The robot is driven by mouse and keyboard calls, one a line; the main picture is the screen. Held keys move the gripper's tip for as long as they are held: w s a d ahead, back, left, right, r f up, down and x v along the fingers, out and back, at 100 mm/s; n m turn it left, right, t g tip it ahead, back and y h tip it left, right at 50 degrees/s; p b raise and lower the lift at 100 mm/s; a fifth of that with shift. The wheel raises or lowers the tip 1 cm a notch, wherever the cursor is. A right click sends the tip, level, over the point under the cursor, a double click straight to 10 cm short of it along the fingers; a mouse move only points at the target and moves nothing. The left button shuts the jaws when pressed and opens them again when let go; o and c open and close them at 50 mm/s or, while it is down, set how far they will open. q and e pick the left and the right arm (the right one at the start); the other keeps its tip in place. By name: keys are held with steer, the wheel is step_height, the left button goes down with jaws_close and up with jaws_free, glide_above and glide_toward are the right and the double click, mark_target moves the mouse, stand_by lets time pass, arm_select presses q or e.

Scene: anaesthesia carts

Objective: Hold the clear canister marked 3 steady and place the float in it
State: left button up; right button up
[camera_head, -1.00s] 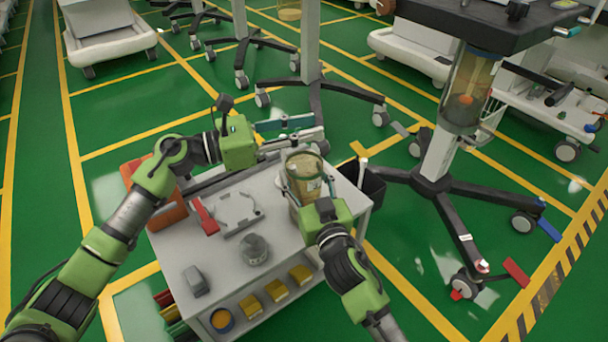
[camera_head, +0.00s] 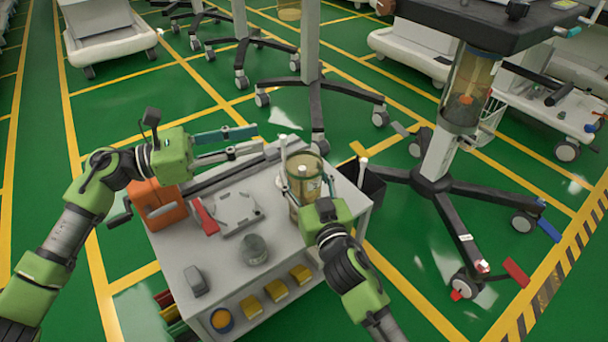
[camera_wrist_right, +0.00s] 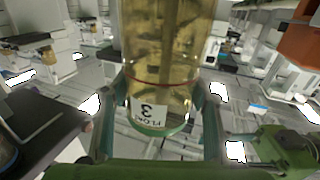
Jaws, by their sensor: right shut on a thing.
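The clear canister marked 3 (camera_head: 309,196) stands upright at the right back of the cart top, yellowish with a green rim. My right gripper (camera_head: 304,172) is shut around it; the wrist view shows a finger on each side of the canister (camera_wrist_right: 165,50), above its green base. Its label with a 3 and a red line around the wall show there. I cannot make out a loose float; a small pale spot inside the canister is too small to tell.
A wheeled stand at right carries a tall cylinder (camera_head: 468,95) with an orange piece inside.

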steer(key=o, duration=1.4)
steer(key=shift+o, duration=0.2)
steer(key=v, duration=1.2)
